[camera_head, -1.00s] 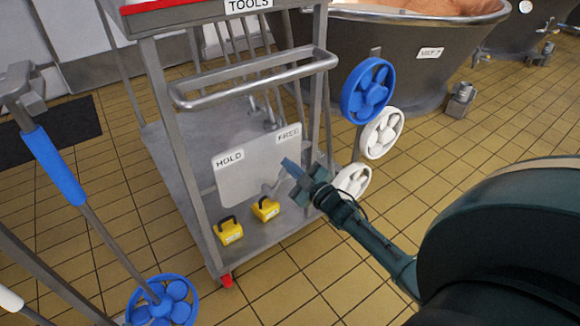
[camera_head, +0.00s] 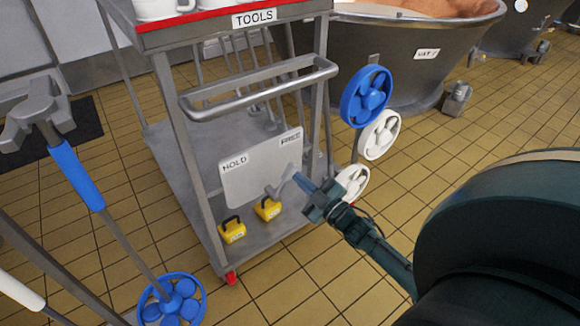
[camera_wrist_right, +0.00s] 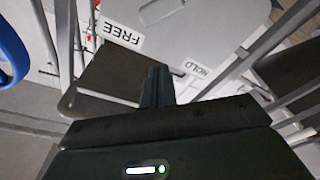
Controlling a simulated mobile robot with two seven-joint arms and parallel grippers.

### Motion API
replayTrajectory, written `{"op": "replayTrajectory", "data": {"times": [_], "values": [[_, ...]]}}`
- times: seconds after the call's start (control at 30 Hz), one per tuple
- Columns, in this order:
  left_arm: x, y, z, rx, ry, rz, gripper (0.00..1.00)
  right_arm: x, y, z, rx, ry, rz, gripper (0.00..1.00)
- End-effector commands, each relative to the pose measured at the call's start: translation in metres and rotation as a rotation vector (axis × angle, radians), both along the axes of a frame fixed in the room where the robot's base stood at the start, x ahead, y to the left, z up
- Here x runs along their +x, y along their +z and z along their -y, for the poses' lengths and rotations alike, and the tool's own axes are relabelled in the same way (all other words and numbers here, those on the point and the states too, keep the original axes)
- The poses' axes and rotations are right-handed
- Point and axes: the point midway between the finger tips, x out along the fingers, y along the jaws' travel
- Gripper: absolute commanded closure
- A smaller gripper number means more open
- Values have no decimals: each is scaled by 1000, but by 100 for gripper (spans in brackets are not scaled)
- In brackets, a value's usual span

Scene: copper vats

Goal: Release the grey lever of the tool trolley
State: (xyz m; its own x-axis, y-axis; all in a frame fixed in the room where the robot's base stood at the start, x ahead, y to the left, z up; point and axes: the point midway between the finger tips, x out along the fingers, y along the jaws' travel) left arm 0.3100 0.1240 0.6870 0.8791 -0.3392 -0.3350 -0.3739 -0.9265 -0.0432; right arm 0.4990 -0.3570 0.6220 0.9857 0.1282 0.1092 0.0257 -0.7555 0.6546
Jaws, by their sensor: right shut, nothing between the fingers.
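The tool trolley (camera_head: 205,228) stands in the middle of the head view. A light grey plate (camera_head: 250,175) on it is marked HOLD on the left and FREE on the upper right. The short grey lever (camera_head: 279,186) shows at the plate's lower right edge, slanting up to the right. My right gripper (camera_head: 298,178) is shut and empty, its tips close to the lever's upper end; I cannot tell whether they touch. In the right wrist view, the shut fingers (camera_wrist_right: 158,75) point at the plate between the FREE and HOLD labels. My left gripper is not in view.
Two yellow padlock-shaped blocks (camera_head: 231,231) stand on the trolley's lower shelf. A handlebar (camera_head: 262,90) crosses above the plate. Blue (camera_head: 366,97) and white handwheels stand right of the trolley, near a vat (camera_head: 415,70). A blue-gripped pole (camera_head: 76,174) stands at left.

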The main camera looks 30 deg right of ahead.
Motion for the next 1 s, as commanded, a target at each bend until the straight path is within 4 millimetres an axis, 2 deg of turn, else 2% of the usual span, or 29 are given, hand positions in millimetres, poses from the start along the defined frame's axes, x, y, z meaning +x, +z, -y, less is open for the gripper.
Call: {"op": "replayTrajectory", "data": {"times": [0.1, 0.23, 0.83, 0.93, 1.0], "values": [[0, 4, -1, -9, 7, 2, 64, -16, -1, 2, 2, 0, 0, 100], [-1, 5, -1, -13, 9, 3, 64, -23, -2, 3, 2, -1, 0, 100], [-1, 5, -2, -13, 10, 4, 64, -24, -2, 3, 1, 0, 1, 100], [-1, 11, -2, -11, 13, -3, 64, -24, 8, 3, 1, 0, 1, 100], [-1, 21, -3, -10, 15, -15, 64, -24, 24, 3, 1, 0, 3, 100]]}}
